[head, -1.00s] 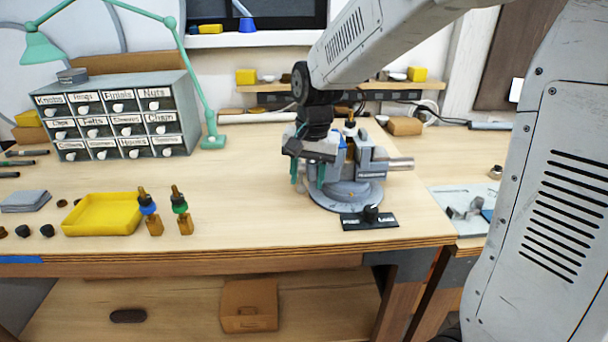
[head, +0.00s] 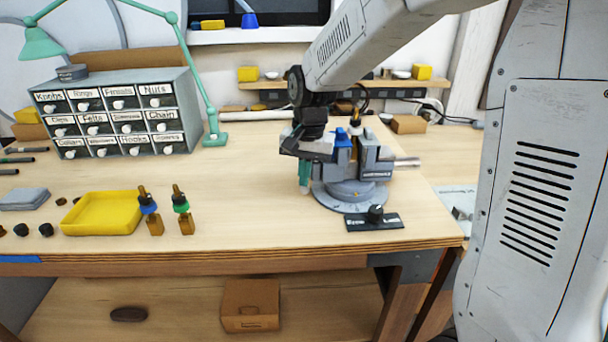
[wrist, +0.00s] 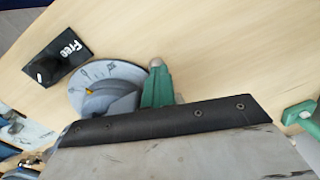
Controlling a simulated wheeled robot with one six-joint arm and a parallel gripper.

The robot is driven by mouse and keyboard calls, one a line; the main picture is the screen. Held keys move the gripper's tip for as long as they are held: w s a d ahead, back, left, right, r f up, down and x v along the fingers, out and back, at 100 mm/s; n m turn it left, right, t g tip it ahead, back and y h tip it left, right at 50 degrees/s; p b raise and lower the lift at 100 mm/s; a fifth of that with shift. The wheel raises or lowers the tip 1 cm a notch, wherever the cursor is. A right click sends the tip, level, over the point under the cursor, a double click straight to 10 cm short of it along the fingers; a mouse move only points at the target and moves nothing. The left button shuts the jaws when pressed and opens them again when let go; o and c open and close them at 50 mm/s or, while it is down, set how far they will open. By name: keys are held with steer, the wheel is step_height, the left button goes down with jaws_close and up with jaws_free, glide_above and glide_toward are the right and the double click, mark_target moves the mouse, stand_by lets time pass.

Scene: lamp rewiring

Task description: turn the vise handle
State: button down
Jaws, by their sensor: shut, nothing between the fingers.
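The blue-grey vise (head: 375,170) stands on a round grey base (head: 345,198) at the bench's right side. A silver bar (head: 405,162), apparently its handle, sticks out to the right from behind it. My gripper (head: 305,188) is just left of the vise, teal fingers pointing down, shut and empty, and apart from the bar. A bottle's dark tip and blue part (head: 342,138) show at the vise jaws. In the wrist view, a teal finger (wrist: 158,88) is beside the marked dial base (wrist: 128,72). My wrist housing hides much of the vise there.
Two dropper bottles (head: 182,212) and a yellow tray (head: 100,213) stand left.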

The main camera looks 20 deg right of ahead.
stand_by(0.8)
steer(key=c, duration=1.3)
jaws_free()
steer(key=shift+o, duration=0.2)
step_height(320, 180, up, 8)
steer(key=shift+s+d, duration=0.2)
steer(key=shift+d, duration=0.05)
